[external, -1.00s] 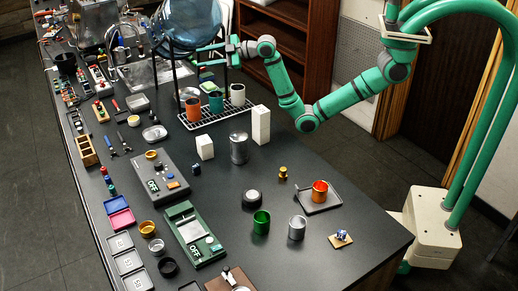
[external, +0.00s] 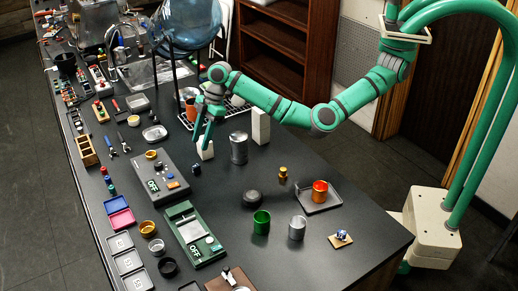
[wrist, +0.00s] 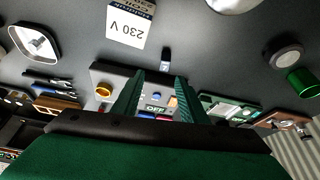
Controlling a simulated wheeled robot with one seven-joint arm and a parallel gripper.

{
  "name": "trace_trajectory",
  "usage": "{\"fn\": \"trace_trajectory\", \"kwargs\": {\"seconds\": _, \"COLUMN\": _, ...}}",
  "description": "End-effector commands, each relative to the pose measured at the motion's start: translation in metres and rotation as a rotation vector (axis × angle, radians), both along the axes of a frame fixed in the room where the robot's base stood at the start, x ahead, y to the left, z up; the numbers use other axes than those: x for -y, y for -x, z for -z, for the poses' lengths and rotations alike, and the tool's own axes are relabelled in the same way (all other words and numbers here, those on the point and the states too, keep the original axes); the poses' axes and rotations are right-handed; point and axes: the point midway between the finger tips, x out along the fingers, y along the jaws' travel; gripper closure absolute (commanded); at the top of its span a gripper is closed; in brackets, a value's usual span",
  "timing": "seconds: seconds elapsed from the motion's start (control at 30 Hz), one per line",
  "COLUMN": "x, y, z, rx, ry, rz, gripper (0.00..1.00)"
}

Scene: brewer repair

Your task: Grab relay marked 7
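A small dark blue relay-like piece (external: 196,169) stands on the table beside the grey brewer box marked OFF (external: 160,177). In the wrist view this piece (wrist: 165,66) shows a pale marked face just beyond the fingertips; I cannot read its number for sure. Another small blue-and-white piece (external: 342,235) sits on a tan pad near the table's right corner, its marking too small to read. My gripper (external: 203,146) is above the table by the white block, fingers pointing down. In the wrist view its two green fingers (wrist: 158,80) are apart, with nothing between them.
A white block marked 230 V (wrist: 128,22) is close to the gripper. A grey metal cylinder (external: 239,148) and a taller white block (external: 261,125) stand to the right. A green OFF device (external: 194,234) lies nearer the front. Bare table lies between the cylinder and the green device.

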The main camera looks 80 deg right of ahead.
Motion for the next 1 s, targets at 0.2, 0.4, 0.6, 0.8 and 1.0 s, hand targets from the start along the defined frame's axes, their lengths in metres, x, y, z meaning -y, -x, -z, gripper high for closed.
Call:
{"fn": "trace_trajectory", "kwargs": {"seconds": 0.2, "x": -0.016, "y": 0.003, "z": 0.023, "rx": -0.021, "ry": 0.001, "rz": -0.019, "gripper": 0.61}}
{"fn": "trace_trajectory", "kwargs": {"seconds": 0.4, "x": -0.025, "y": -0.003, "z": 0.048, "rx": -0.019, "ry": 0.0, "rz": -0.018, "gripper": 0.61}}
{"fn": "trace_trajectory", "kwargs": {"seconds": 0.6, "x": -0.025, "y": -0.008, "z": 0.058, "rx": -0.018, "ry": 0.0, "rz": -0.012, "gripper": 0.61}}
{"fn": "trace_trajectory", "kwargs": {"seconds": 0.8, "x": -0.033, "y": -0.016, "z": 0.082, "rx": -0.018, "ry": -0.002, "rz": -0.012, "gripper": 0.61}}
{"fn": "trace_trajectory", "kwargs": {"seconds": 1.0, "x": -0.039, "y": -0.021, "z": 0.1, "rx": -0.016, "ry": -0.001, "rz": -0.012, "gripper": 0.61}}
